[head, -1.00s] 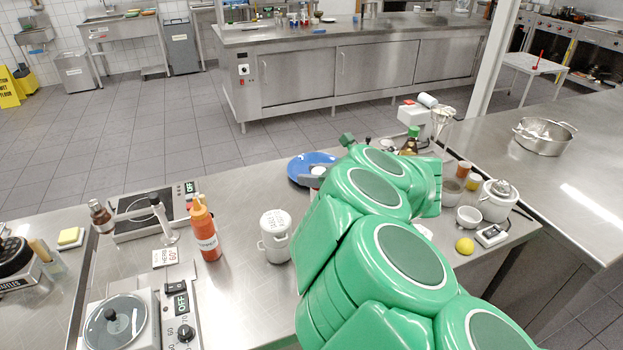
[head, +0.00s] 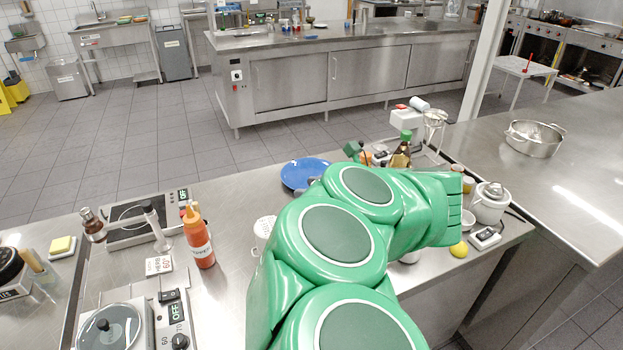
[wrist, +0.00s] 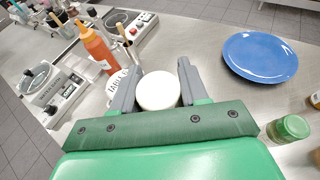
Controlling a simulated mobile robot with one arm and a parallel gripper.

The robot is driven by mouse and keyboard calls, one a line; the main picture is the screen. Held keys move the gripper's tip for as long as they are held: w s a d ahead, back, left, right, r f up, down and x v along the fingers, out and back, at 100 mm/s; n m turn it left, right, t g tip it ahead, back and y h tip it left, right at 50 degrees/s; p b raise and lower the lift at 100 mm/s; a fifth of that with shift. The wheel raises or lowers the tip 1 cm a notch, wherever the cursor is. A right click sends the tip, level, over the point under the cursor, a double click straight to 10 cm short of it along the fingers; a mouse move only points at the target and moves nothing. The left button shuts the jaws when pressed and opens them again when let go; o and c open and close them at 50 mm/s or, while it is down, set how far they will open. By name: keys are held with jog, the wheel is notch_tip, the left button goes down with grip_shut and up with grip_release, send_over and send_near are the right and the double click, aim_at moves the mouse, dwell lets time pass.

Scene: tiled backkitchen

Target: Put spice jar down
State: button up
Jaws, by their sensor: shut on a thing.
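My gripper (wrist: 157,76) is shut on a round, white-topped thing in the wrist view, which I take to be the spice jar (wrist: 158,91). Its white top lies between the two grey fingers, and its sides are hidden. I cannot tell whether its base touches the steel counter (wrist: 215,85). In the head view my green arm covers most of the gripper and the jar. A white canister with dark lettering (wrist: 118,82) stands just beyond the left finger, and partly shows in the head view (head: 264,228).
A blue plate (wrist: 262,56) lies right of the gripper. A green-capped container (wrist: 290,130) stands near the right edge. An orange sauce bottle (wrist: 97,47) and hotplates are at the left. Bare counter shows between the gripper and the plate.

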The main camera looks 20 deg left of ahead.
jog(key=shift+n+g, duration=0.3)
jog(key=shift+g, duration=0.2)
jog(key=w+a, duration=0.2)
jog(key=w+a+f, duration=0.1)
jog(key=w+a, duration=0.2)
jog(key=shift+a+f, duration=0.1)
jog(key=shift+f, duration=0.1)
jog(key=shift+w+a, duration=1.5)
jog(key=shift+w, duration=2.35)
jog(key=shift+w+a, duration=1.45)
jog(key=shift+w, duration=2.4)
jog(key=w+a+f, duration=0.1)
jog(key=f, duration=0.2)
jog(key=w+a+f, duration=0.1)
jog(key=w+f, duration=0.1)
jog(key=f, duration=0.1)
jog(key=w+a+f, duration=0.1)
jog(key=f, duration=0.3)
jog(key=shift+w, duration=0.25)
jog(key=o, duration=1.1)
